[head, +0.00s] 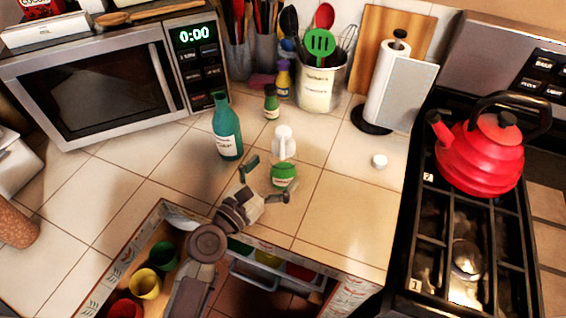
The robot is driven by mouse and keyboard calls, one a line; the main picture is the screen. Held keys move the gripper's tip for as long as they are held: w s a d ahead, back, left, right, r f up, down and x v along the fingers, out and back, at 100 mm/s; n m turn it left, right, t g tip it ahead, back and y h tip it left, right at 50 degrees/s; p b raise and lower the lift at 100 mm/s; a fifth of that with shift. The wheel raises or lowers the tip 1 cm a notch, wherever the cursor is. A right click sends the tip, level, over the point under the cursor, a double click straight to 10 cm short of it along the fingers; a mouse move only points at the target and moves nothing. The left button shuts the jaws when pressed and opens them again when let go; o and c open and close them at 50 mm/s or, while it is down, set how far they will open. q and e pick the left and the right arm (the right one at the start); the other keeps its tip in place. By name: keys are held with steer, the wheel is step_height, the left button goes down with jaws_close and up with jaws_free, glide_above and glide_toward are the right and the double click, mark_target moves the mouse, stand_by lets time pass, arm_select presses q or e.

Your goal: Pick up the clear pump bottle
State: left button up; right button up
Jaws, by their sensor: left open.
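The clear pump bottle (284,175) stands upright on the tiled counter, with a white pump top and a green label or contents low down. My left gripper (268,179) is open at the near left side of the bottle. One finger is to the left of the bottle and the other is at its near side. I cannot tell whether either finger touches it. My right gripper is not in view.
A green bottle (227,130) stands left of the pump bottle. Behind are small bottles, a utensil crock (320,88) and a paper towel holder (390,85). A microwave (95,80) is at left, a stove with a red kettle (480,155) at right. An open drawer with cups is below.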

arm_select(q)
steer(key=x, duration=0.3)
steer(key=shift+w+d, duration=0.15)
steer(key=shift+w, duration=0.1)
steer(key=shift+c, duration=0.4)
steer(key=c, duration=1.3)
